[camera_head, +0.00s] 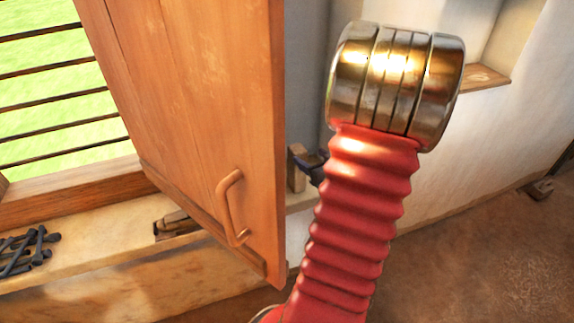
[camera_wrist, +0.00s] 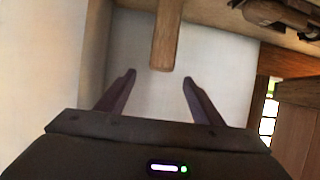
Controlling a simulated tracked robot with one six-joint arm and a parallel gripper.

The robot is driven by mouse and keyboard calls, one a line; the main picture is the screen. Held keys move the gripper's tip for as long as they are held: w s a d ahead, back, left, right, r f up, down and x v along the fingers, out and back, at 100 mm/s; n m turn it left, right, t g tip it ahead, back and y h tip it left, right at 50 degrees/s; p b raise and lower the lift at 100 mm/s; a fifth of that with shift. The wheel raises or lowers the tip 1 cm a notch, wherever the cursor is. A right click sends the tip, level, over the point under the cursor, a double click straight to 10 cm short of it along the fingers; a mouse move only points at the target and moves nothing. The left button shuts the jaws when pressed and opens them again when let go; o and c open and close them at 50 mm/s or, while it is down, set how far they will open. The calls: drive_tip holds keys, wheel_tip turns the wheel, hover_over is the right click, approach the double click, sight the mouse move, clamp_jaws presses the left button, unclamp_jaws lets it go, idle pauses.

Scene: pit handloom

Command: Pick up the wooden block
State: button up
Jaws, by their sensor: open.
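The wooden block (camera_head: 297,179) stands on the sill just right of the shutter's edge in the head view, partly hidden by dark parts of my gripper (camera_head: 314,166). In the wrist view the block (camera_wrist: 165,38) is a narrow brown bar coming down from the top edge. Its lower end lies just above the gap between my fingertips (camera_wrist: 160,79), roughly centred. My fingers are spread apart with nothing between them. Whether they touch the block cannot be told.
An open wooden shutter (camera_head: 200,110) with a curved handle stands close left of my arm. A brown and grey object (camera_head: 176,222) and several dark crossed bars (camera_head: 25,252) lie on the sill (camera_head: 100,240). A niche ledge (camera_head: 485,78) is at the upper right.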

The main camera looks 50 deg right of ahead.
sight(301, 152)
drive_tip(key=shift+w, duration=0.1)
drive_tip(key=shift+x, duration=4.25)
drive_tip(key=shift+w, duration=0.1)
drive_tip(key=shift+x, duration=2.5)
drive_tip(key=shift+f, duration=0.1)
clamp_jaws()
